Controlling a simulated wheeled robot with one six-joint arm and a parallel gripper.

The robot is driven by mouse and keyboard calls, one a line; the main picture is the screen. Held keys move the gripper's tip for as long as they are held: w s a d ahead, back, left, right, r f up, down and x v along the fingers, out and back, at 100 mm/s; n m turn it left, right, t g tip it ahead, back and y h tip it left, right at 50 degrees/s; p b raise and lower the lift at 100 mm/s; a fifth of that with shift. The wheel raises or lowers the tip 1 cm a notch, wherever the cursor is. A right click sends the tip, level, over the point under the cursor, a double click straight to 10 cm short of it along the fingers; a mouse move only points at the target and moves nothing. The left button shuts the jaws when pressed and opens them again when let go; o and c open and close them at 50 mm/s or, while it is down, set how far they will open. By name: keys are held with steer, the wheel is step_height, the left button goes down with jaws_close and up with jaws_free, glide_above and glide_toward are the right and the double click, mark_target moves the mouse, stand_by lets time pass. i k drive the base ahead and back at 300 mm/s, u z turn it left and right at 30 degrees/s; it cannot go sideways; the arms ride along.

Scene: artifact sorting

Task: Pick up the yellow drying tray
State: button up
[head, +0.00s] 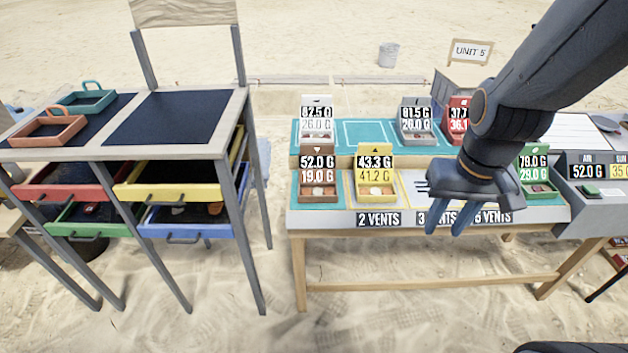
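A small yellow tray (376,201) with a yellow back board stands upright on the front row of the long table (330,217). Its board reads 43.3 G and 41.2 G, and a pale round piece lies in it. My gripper (447,231) hangs to the right of this tray with its fingers pointing down, over the table's front edge. The two fingers are apart and nothing shows between them. My gripper and arm hide part of the table and the trays behind.
A brown tray (318,200) stands just left of the yellow one. A green tray (540,188) stands right of my gripper. White, grey and red trays form the back row. A drawer stand (200,122) with a yellow drawer (165,193) is at left.

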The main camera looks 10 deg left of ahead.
mark_target(372, 174)
steer(key=u, duration=0.25)
steer(key=i, duration=1)
